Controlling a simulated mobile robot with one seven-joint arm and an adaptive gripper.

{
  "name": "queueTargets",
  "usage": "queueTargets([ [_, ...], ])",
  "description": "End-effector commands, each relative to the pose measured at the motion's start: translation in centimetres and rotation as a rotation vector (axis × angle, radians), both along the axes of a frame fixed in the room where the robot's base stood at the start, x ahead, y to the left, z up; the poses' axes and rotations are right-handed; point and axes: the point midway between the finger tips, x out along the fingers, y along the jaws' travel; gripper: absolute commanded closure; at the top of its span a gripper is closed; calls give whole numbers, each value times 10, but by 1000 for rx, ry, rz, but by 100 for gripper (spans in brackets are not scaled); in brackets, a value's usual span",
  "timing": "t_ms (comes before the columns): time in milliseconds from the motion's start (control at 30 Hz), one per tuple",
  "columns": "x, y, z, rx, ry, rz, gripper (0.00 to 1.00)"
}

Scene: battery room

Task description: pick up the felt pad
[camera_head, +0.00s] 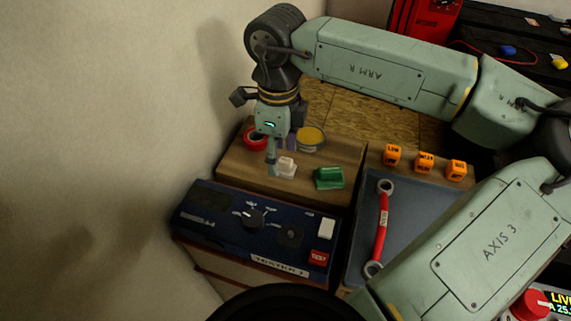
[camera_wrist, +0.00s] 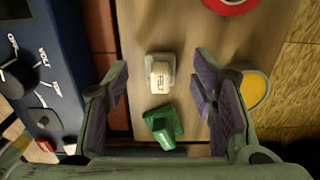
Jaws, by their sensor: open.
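No thing is plainly marked as the felt pad. A small off-white block with a raised top (camera_head: 286,167) stands on a wooden board (camera_head: 232,168); it also shows in the wrist view (camera_wrist: 160,75). A green block with a raised, labelled top (camera_head: 329,178) sits to its right; in the wrist view (camera_wrist: 164,126) it is below the white one. I cannot tell which is the felt pad. My gripper (camera_head: 281,158) points down over the board, open and empty. In the wrist view its purple-padded fingers (camera_wrist: 160,88) spread on both sides of the blocks, apparently touching neither.
A red ring (camera_head: 256,140) and a yellow-topped round tin (camera_head: 311,138) stand close behind the gripper. A blue tester box (camera_head: 215,211) is in front. A tray (camera_head: 406,222) with a red-handled wrench (camera_head: 380,225) and orange blocks (camera_head: 424,162) are right. The wall is left.

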Motion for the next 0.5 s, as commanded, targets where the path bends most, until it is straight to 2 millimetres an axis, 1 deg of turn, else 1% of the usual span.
queueTargets([
  [33,-1,0,-7,0,3,0,48],
  [100,0,0,-15,-1,1,0,48],
  [200,0,0,-21,1,1,0,48],
  [400,0,0,-22,0,0,0,48],
  [500,0,0,-22,0,0,0,54],
])
